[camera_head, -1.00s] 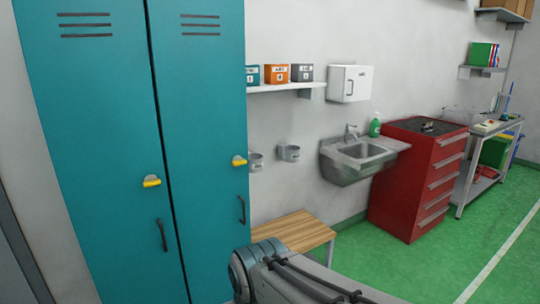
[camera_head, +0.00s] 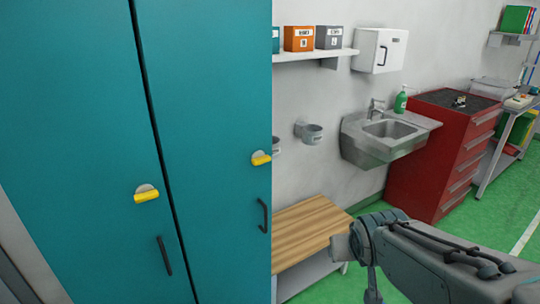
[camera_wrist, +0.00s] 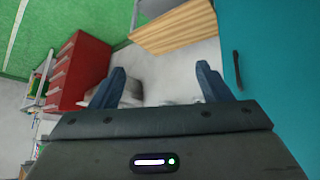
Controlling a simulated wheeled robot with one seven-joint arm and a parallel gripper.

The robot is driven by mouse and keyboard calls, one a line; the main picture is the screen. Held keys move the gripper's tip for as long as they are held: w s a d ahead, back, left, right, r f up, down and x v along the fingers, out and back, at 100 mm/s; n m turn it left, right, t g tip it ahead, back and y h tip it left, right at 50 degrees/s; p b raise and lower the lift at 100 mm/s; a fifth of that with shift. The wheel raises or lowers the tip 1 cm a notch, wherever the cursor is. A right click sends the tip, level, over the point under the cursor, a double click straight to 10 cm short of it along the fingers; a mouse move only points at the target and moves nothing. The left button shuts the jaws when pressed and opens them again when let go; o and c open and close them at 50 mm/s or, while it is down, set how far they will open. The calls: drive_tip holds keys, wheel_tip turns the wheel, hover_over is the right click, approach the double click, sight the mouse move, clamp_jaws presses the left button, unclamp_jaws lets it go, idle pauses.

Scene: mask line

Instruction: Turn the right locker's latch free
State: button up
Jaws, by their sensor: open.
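The right locker (camera_head: 205,110) is a tall teal door in the head view. Its yellow latch (camera_head: 261,158) sits near the door's right edge, with a dark handle (camera_head: 263,215) below it. The left locker (camera_head: 75,120) has the same yellow latch (camera_head: 147,194) and a dark handle (camera_head: 164,255). In the wrist view my gripper (camera_wrist: 160,80) has its two blue fingers wide apart with nothing between them. A teal locker door with a dark handle (camera_wrist: 238,70) is to the right of the fingers, apart from them. No latch shows in the wrist view.
A wooden bench (camera_head: 305,232) stands right of the lockers, close to my arm. A sink (camera_head: 385,138), a red tool cabinet (camera_head: 440,150) and a wall shelf (camera_head: 310,55) with small boxes line the wall. Green floor is free at the right.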

drive_tip(key=w+r+t, duration=0.1)
drive_tip(key=w+t, duration=0.2)
drive_tip(key=w, duration=0.3)
drive_tip(key=n+t+y, duration=0.5)
drive_tip(key=n+y, duration=0.1)
drive_tip(key=y, duration=0.5)
approach(263, 161)
drive_tip(key=p+x, duration=0.2)
drive_tip(key=x, duration=0.7)
drive_tip(key=shift+w, duration=0.15)
drive_tip(key=c, duration=1)
